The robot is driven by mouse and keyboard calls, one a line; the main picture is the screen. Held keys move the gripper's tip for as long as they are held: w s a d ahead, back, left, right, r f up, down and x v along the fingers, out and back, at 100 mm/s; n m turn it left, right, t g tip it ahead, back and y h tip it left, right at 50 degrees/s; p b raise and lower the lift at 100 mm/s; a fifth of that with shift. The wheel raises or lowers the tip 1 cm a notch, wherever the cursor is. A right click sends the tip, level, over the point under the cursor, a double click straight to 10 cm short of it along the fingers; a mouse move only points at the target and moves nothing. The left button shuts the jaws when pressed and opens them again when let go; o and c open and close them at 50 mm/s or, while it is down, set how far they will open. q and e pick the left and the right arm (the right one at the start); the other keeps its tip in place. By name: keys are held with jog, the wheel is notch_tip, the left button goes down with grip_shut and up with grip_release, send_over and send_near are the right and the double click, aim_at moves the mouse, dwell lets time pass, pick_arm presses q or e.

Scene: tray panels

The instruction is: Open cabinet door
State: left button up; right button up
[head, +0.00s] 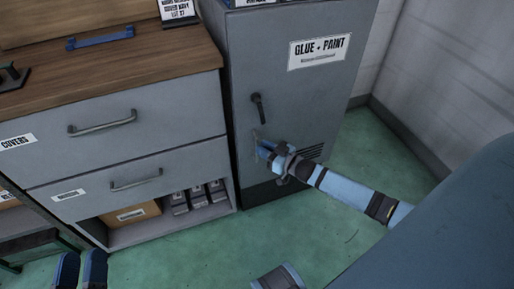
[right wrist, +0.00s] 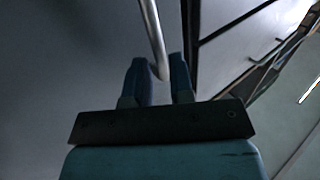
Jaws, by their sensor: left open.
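The grey cabinet (head: 300,90) with the "GLUE + PAINT" label stands at the centre, its door shut. A dark lever (head: 258,106) is on the door's left side. Below it, a pale upright handle (head: 255,138) is partly hidden by my right gripper (head: 263,149). In the right wrist view, the metal handle bar (right wrist: 153,38) reaches down between the fingertips of my right gripper (right wrist: 160,78). The fingers look apart, with a gap slightly wider than the bar; contact is unclear. My left gripper (head: 80,270) is open and empty at the lower left, above the floor.
A drawer unit (head: 160,95) with a wooden top stands left of the cabinet. A blue handle-like object (head: 100,38) lies on top. A box (head: 132,214) and several binders sit on its low shelf. The green floor (head: 385,150) right of the cabinet is free up to the wall.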

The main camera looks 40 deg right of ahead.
pick_arm(q)
jog(key=shift+s+d+r+h, duration=0.1)
jog(key=shift+d+r+h, duration=0.15)
jog(key=shift+r, duration=0.2)
pick_arm(e)
jog(key=shift+x, duration=1.5)
jog(key=shift+c, duration=0.3)
grip_shut()
